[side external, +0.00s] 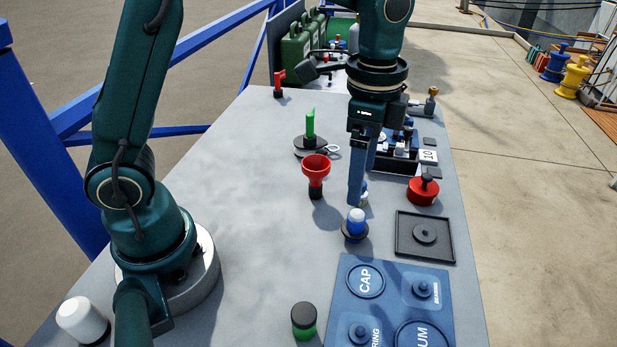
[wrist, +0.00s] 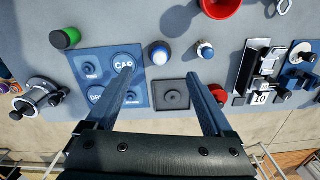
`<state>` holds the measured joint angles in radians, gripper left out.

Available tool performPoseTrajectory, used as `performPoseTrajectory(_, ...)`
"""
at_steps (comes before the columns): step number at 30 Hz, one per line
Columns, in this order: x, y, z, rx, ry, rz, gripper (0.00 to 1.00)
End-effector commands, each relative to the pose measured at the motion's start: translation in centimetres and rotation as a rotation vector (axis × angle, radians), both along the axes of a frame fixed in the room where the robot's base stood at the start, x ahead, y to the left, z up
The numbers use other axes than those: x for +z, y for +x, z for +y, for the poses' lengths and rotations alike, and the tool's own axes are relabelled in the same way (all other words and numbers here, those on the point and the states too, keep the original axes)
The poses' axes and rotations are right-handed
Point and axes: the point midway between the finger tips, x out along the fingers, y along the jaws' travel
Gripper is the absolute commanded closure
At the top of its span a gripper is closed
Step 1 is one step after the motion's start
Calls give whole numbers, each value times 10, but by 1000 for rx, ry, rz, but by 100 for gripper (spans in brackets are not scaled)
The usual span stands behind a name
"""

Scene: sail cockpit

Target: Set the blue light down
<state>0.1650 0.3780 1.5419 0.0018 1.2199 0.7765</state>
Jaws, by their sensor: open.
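The blue light (side external: 356,222), a short blue cylinder with a white top and a dark base ring, stands upright on the grey table. In the wrist view the blue light (wrist: 160,53) shows from above, just beyond the fingertips and roughly midway between them. My gripper (side external: 357,199) points down close to it in the side view. In the wrist view my gripper (wrist: 160,75) has its two fingers wide apart with nothing held between them. A second small fitting with a whitish top (wrist: 205,49) stands to the right of the light; my finger partly hides it in the side view.
A black square tray (side external: 447,257) and a blue labelled panel (side external: 395,277) lie nearby. A red funnel (side external: 315,163), a red knob (side external: 423,192) and a green-banded black cylinder (side external: 304,320) stand around.

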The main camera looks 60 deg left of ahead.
Motion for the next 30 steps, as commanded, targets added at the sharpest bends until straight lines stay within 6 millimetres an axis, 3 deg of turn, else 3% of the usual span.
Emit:
performPoseTrajectory(8, 24, -12, 7, 93, -10, -51, 14)
performPoseTrajectory(17, 53, -66, 30, 473, -82, -244, 14)
performPoseTrajectory(24, 49, -108, 43, 762, -171, -384, 14)
performPoseTrajectory(30, 40, -124, 47, 897, -224, -445, 14)
